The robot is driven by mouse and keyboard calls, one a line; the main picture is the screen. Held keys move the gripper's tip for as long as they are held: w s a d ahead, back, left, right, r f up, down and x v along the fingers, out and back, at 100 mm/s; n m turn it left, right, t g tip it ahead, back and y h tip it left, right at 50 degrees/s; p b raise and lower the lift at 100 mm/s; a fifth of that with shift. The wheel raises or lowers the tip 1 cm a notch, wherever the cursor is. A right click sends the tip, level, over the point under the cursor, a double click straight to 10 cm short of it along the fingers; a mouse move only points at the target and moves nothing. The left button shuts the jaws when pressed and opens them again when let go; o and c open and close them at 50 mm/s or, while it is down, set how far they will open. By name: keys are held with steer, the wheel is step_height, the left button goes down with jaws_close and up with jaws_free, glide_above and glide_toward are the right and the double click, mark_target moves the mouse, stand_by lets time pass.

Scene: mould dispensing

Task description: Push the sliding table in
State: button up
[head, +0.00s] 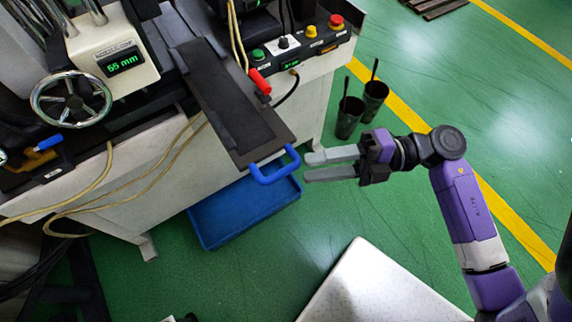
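The sliding table (232,107) is a long dark plate sticking out from the machine toward the front. A blue U-shaped handle (284,176) is fixed at its near end. My gripper (309,166) is just to the right of the handle, with its two grey fingers pointing left toward it. The fingers are parted, with nothing seen between them. The fingertips look close to the handle, but I cannot tell whether they touch it.
A blue tray (206,226) lies below the handle on the green floor. Two dark cups (349,118) stand behind my gripper. A control box (330,38) with buttons and a handwheel (72,99) are on the machine. A white speckled surface (375,290) is at the front.

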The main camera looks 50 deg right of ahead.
mark_target(283, 171)
steer(key=shift+g+h, duration=0.3)
steer(key=shift+g, duration=0.1)
steer(key=x, duration=0.4)
steer(key=f+p+x, duration=0.1)
steer(key=x, duration=0.2)
steer(key=shift+w+d, duration=0.25)
jaws_close()
stand_by(1.0)
